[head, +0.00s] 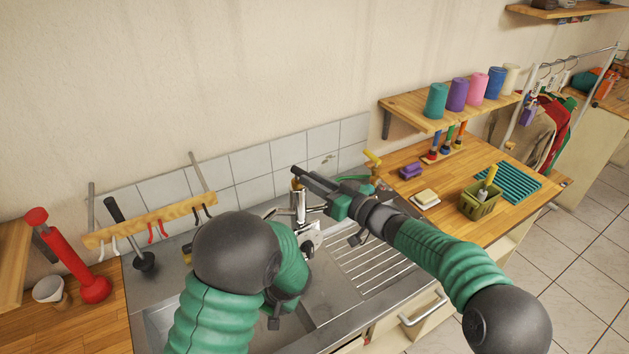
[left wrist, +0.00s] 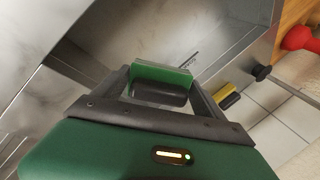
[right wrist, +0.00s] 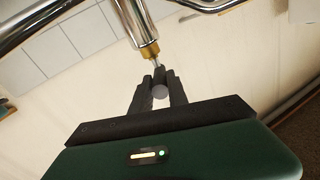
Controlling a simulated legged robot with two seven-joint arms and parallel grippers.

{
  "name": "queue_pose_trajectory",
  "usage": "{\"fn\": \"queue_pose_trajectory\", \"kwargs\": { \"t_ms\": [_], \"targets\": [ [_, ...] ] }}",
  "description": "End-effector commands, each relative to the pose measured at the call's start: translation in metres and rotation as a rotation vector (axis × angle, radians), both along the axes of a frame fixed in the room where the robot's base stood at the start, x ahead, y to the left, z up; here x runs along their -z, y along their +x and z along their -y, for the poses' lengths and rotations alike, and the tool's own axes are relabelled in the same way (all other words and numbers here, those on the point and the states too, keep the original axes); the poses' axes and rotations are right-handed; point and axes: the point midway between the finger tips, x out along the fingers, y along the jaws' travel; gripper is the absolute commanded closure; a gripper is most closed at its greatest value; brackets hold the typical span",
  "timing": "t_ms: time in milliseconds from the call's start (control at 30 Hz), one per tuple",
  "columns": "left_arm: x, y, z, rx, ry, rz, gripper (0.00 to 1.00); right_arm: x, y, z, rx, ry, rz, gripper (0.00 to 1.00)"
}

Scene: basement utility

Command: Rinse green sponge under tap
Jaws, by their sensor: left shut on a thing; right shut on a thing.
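The green sponge (left wrist: 163,73), with a dark layer on one side, is held between the fingers of my left gripper (left wrist: 160,86), over the steel sink basin (left wrist: 105,30). In the head view my left arm hides the sponge. The chrome tap (head: 299,207) stands at the back of the sink with a brass part on top. My right gripper (head: 297,173) is at the tap's top. In the right wrist view its fingers are closed around a small grey round part just by the tap's brass fitting (right wrist: 147,48). I see no water stream.
A ribbed drainboard (head: 375,262) lies right of the basin. On the wooden counter are a purple sponge (head: 411,171), a soap dish (head: 426,200) and a green caddy (head: 482,201).

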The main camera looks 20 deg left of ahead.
Motion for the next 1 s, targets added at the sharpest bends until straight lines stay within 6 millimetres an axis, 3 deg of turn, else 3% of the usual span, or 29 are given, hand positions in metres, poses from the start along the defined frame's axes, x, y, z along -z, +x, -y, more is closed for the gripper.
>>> {"fn": "queue_pose_trajectory", "kwargs": {
  "t_ms": [1000],
  "targets": [
    [-0.0001,0.0002,0.0001,0.0,0.0,0.0,0.51,-0.0026,-0.0014,-0.0011,0.047,0.007,0.001,1.0]
  ]
}}
